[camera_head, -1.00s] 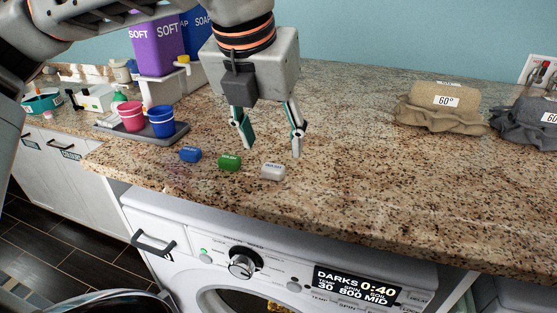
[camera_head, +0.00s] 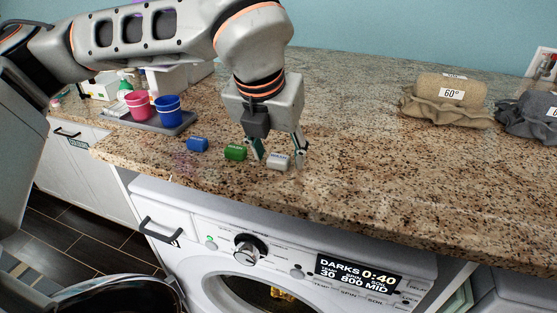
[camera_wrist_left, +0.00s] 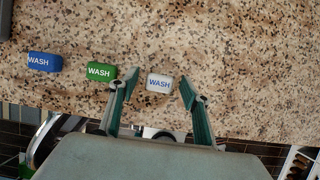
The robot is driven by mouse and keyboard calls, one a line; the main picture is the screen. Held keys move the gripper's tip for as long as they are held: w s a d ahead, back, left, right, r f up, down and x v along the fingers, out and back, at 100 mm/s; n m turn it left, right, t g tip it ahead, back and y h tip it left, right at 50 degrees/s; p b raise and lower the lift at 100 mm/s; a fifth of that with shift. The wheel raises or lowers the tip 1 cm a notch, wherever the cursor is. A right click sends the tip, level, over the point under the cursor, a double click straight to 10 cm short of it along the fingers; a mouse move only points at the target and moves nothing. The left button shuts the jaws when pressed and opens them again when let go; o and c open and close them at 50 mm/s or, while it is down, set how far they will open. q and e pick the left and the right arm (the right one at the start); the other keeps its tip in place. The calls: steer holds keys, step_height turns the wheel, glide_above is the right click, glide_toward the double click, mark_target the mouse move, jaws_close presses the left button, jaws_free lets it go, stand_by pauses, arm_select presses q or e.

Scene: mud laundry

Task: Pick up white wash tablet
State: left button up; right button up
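The white wash tablet (camera_head: 278,161) lies on the granite counter near its front edge, at the right end of a row of tablets. It also shows in the left wrist view (camera_wrist_left: 159,82), label up. My left gripper (camera_head: 279,165) is open, pointing down, with one finger on each side of the white tablet. In the left wrist view the tablet lies between the two fingertips (camera_wrist_left: 158,82), with a gap on each side. The green tablet (camera_head: 235,152) lies just left of the left finger. My right gripper is in neither view.
A blue tablet (camera_head: 197,144) lies left of the green one. A grey tray (camera_head: 188,121) with a pink cup (camera_head: 139,104) and a blue cup (camera_head: 168,110) stands further left. A washing machine (camera_head: 300,240) is below the counter. Folded brown cloth (camera_head: 440,105) lies at the right; the counter between is clear.

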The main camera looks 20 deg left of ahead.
arm_select(q)
steer(key=c, duration=0.8)
steer(key=shift+r, duration=0.1)
steer(key=shift+c, duration=0.2)
